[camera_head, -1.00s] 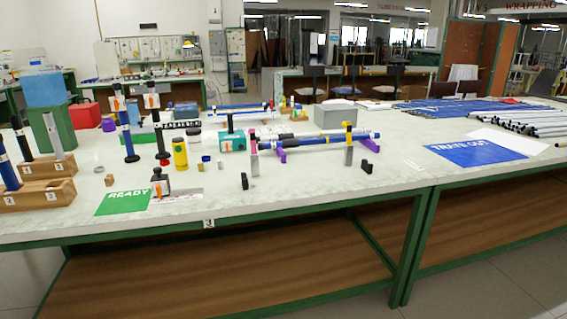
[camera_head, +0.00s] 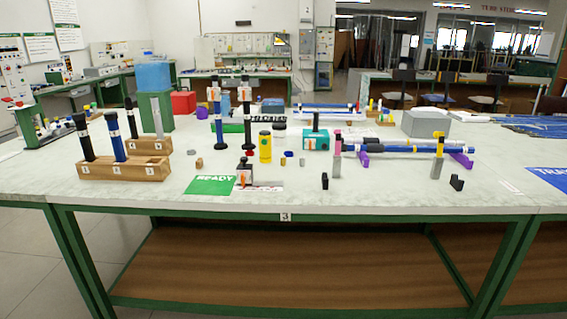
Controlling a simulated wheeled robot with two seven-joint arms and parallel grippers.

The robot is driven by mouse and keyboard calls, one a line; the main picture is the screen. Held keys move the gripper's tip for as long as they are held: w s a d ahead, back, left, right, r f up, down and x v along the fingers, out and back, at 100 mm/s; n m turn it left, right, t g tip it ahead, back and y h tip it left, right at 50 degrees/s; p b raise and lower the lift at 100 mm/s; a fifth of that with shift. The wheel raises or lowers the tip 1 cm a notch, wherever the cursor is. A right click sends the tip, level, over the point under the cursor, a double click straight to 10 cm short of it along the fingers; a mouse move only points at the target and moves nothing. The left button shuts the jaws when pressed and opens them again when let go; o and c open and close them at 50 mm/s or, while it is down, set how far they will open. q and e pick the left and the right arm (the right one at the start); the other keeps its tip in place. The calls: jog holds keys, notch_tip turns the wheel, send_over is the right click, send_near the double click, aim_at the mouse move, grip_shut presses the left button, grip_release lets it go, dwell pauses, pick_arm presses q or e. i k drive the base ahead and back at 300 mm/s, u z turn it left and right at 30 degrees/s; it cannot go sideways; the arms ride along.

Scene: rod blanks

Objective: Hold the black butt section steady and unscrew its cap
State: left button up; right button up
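A thick black rod section (camera_head: 84,138) with a darker top stands in the slot marked 1 of the front wooden rack (camera_head: 130,170), at the left of the table. A blue section (camera_head: 117,138) stands beside it, leaning slightly. A thinner black section (camera_head: 130,118) stands in the rear wooden rack (camera_head: 150,146). A black rod (camera_head: 247,125) also stands upright near the middle, beside a blue one (camera_head: 218,120). I cannot tell which black section is the butt section, and caps are too small to make out clearly. Neither of my grippers is in view.
A green READY mat (camera_head: 210,185) lies at the front with a small dark bottle (camera_head: 244,173) near it. A yellow jar (camera_head: 265,146) and a teal box (camera_head: 316,140) stand behind. A blue rod (camera_head: 400,149) lies on supports to the right. The table's front left is clear.

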aim_at(83, 132)
jog(key=u, duration=1.25)
jog(key=k, duration=0.6)
jog(key=u, duration=0.9)
jog(key=i, duration=2.2)
jog(key=z, duration=0.65)
